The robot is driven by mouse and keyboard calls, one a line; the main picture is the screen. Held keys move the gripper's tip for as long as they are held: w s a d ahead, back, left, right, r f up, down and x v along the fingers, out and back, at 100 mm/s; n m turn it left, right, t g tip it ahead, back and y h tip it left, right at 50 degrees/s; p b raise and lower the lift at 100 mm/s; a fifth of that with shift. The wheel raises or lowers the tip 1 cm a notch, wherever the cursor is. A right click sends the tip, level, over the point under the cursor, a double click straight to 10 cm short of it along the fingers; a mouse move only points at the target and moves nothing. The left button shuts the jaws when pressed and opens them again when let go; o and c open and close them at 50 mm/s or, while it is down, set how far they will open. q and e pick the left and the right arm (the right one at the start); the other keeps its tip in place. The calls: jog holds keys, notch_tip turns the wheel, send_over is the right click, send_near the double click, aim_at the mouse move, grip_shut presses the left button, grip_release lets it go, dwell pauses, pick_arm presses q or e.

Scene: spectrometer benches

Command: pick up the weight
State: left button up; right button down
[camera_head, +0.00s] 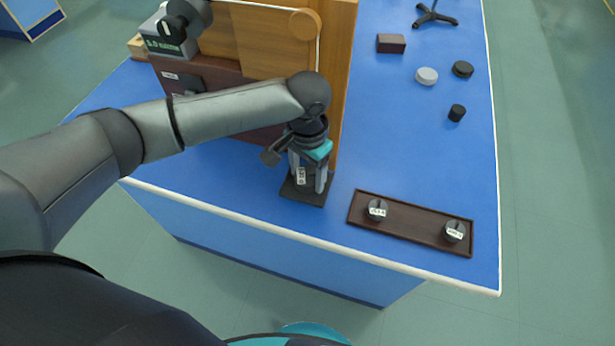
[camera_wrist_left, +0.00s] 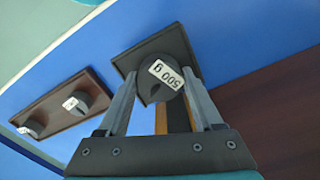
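The weight (camera_wrist_left: 165,76) is a dark round piece with a white "500 g" label. It is over a dark square plate (camera_wrist_left: 122,64). In the head view its label (camera_head: 301,176) shows between my left gripper's fingers, above the dark plate (camera_head: 315,199) on the blue bench. My left gripper (camera_head: 306,180) points down, and in the wrist view its fingers (camera_wrist_left: 160,74) are spread on either side of the weight. I see no clear grip, and cannot tell whether a finger touches it. My right gripper is not in view.
A brown tray (camera_head: 414,224) with two labelled dark weights (camera_head: 376,210) (camera_head: 454,231) lies to the right. A wooden apparatus (camera_head: 340,90) stands close behind my left gripper. Small blocks and discs (camera_head: 427,76) and a stand (camera_head: 435,16) are farther back.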

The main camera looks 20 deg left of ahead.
pick_arm(q)
grip_shut()
dwell(0.3)
jog(key=shift+w+r, duration=0.1)
jog(key=shift+r, duration=0.05)
